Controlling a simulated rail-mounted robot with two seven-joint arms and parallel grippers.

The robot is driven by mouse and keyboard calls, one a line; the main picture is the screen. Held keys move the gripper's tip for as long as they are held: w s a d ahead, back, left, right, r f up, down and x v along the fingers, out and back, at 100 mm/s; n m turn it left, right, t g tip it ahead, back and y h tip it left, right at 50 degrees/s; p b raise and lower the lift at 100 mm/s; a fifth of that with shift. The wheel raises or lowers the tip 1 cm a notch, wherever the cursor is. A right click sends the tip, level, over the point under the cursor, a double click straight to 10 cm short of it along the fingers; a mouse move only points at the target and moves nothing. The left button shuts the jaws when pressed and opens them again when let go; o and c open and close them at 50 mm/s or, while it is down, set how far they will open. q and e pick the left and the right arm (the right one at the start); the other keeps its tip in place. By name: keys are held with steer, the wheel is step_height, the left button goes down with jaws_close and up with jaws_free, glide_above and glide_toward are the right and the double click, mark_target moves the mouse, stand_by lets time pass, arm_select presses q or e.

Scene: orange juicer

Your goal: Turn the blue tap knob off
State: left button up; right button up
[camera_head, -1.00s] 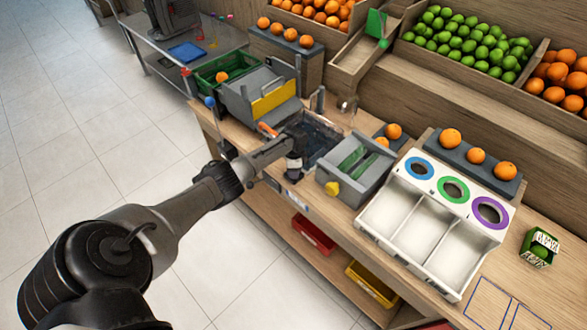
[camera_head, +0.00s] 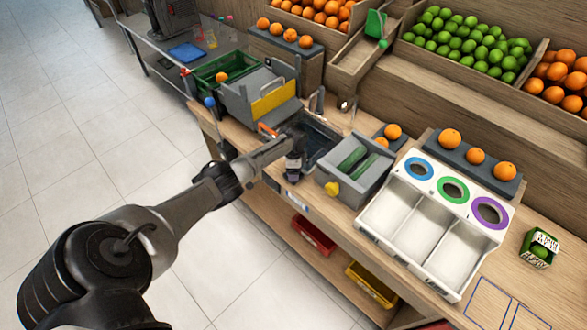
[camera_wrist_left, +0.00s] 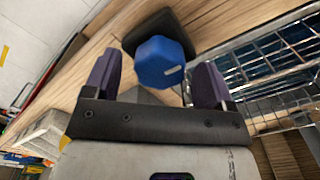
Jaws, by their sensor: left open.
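The blue tap knob (camera_wrist_left: 158,62) is faceted with a short white mark toward its right side. It sits on a dark mount at the wooden counter's edge in the left wrist view. My left gripper (camera_wrist_left: 157,66) is open, with one purple-grey finger on each side of the knob. Gaps show between the knob and both fingers. In the head view my left gripper (camera_head: 293,166) is at the counter's front edge by the dark sink basin (camera_head: 318,137), and it hides the knob there. My right gripper is not in view.
A wire rack (camera_wrist_left: 272,70) lies close to the right finger. In the head view, a grey bin (camera_head: 352,172) with a yellow knob stands just right of the gripper. A grey-and-yellow box (camera_head: 262,95) stands behind. Free floor lies left of the counter.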

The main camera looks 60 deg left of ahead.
arm_select(q)
steer(key=shift+r, duration=0.1)
steer(key=shift+r, duration=0.35)
step_height(320, 180, up, 13)
steer(key=p, duration=0.2)
stand_by(0.6)
